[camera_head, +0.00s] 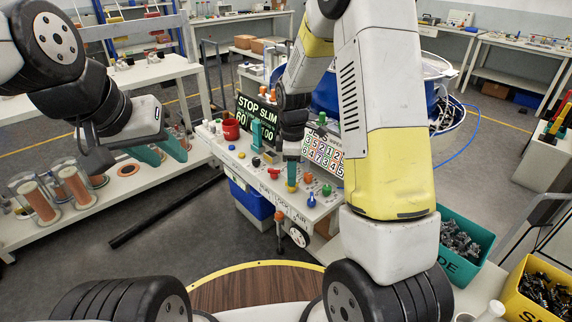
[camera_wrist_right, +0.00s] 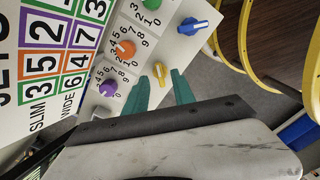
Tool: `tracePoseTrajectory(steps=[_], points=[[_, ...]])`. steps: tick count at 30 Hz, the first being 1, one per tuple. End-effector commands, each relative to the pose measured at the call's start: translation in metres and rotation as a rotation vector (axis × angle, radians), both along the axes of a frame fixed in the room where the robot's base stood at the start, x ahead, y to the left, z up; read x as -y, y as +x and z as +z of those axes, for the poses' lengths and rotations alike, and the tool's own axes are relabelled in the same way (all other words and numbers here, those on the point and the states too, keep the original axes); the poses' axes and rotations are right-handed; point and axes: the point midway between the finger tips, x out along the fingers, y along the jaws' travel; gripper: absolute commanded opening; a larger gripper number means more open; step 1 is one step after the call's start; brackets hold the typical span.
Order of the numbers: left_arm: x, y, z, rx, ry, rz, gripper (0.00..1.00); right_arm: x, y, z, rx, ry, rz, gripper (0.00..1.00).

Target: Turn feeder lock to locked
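The feeder panel (camera_head: 268,184) is a white sloped console with printed labels along its front edge; LOCK is readable among them. A small yellow knob (camera_wrist_right: 159,70) shows in the right wrist view between and just beyond my right fingertips. My right gripper (camera_head: 292,177) is over the console's right part; its teal fingers (camera_wrist_right: 160,92) are apart, with nothing clearly held. Whether they touch the knob cannot be told. My left gripper (camera_head: 161,151) has its teal fingers apart and empty, left of the console.
A blue knob (camera_wrist_right: 193,26), orange dial (camera_wrist_right: 125,49) and purple dial (camera_wrist_right: 107,88) sit close to my right fingers. A number board (camera_head: 323,155) and a STOP SLIM display (camera_head: 257,121) stand behind.

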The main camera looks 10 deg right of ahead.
Motion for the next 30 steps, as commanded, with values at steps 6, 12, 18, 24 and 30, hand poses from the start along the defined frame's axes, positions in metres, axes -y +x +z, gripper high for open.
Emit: tracePoseTrajectory(steps=[6,12,18,24,30], points=[[0.0,0.0,0.0,0.0,0.0,0.0,0.36,0.0,0.0,-0.017,0.0,0.0,0.0,0.31],[0.0,0.0,0.0,0.0,0.0,0.0,0.36,0.0,0.0,-0.019,0.001,0.0,-0.001,0.31],[0.0,0.0,0.0,0.0,0.0,0.0,0.36,0.0,0.0,-0.018,0.001,0.0,-0.001,0.03],[0.0,0.0,0.0,0.0,0.0,0.0,0.36,0.0,0.0,-0.018,0.001,0.001,-0.001,0.0],[0.0,0.0,0.0,0.0,0.0,0.0,0.36,0.0,0.0,-0.018,0.001,0.001,-0.019,0.0]])
